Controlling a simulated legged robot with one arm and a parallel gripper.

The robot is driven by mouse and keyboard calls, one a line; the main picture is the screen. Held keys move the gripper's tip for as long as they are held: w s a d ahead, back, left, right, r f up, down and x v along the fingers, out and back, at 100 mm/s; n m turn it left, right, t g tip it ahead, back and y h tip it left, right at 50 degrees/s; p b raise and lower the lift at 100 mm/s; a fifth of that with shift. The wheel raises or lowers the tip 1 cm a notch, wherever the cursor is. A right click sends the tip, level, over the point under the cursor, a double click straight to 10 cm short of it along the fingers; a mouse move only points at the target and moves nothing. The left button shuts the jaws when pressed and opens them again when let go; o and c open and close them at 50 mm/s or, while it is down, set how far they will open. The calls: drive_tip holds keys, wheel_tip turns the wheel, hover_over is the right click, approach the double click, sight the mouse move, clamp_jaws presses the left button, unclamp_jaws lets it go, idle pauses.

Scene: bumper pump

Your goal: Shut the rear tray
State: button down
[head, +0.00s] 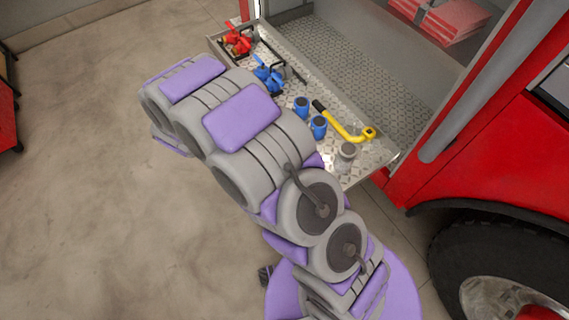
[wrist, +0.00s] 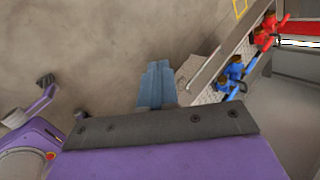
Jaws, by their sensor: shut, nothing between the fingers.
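The rear tray (head: 378,152) is pulled out from the side of the red truck. It has a diamond-plate floor and low grey walls. On it are a red valve fitting (head: 238,41), a blue valve fitting (head: 268,75), two blue cylinders (head: 318,126) and a yellow-ended wrench (head: 345,128). In the wrist view the tray's grey outer wall (wrist: 218,62) runs diagonally, right of my gripper (wrist: 157,70). My gripper is shut and empty, with bare floor around its fingers. A gap to the wall shows at the tips; lower contact is unclear. My arm hides the tray's near edge in the head view.
The open compartment (head: 385,75) lies behind the tray, with red folded items (head: 452,18) above. The truck's wheel (head: 500,270) stands at lower right. A red object (head: 8,105) is at the far left. The concrete floor (head: 90,170) on the left is clear.

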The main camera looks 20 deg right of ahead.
wheel_tip(320, 180, down, 7)
drive_tip(key=d+m+h, duration=0.1)
drive_tip(key=m+h, duration=0.2)
drive_tip(key=s+d+f+m+h, duration=0.4)
drive_tip(key=s+d+h, duration=0.1)
drive_tip(key=s+d, duration=0.15)
drive_tip(key=s+d+f+m+h, duration=0.3)
drive_tip(key=s+d+f+h, duration=0.25)
drive_tip(key=d, duration=0.25)
drive_tip(key=r+b+x, duration=0.1)
drive_tip(key=b+x, duration=0.2)
drive_tip(key=x, duration=1)
drive_tip(key=shift+d+r+m, duration=0.15)
drive_tip(key=shift+d+m, duration=0.15)
drive_tip(key=shift+d, duration=0.3)
drive_tip(key=shift+a, duration=0.2)
drive_tip(key=shift+d, duration=0.1)
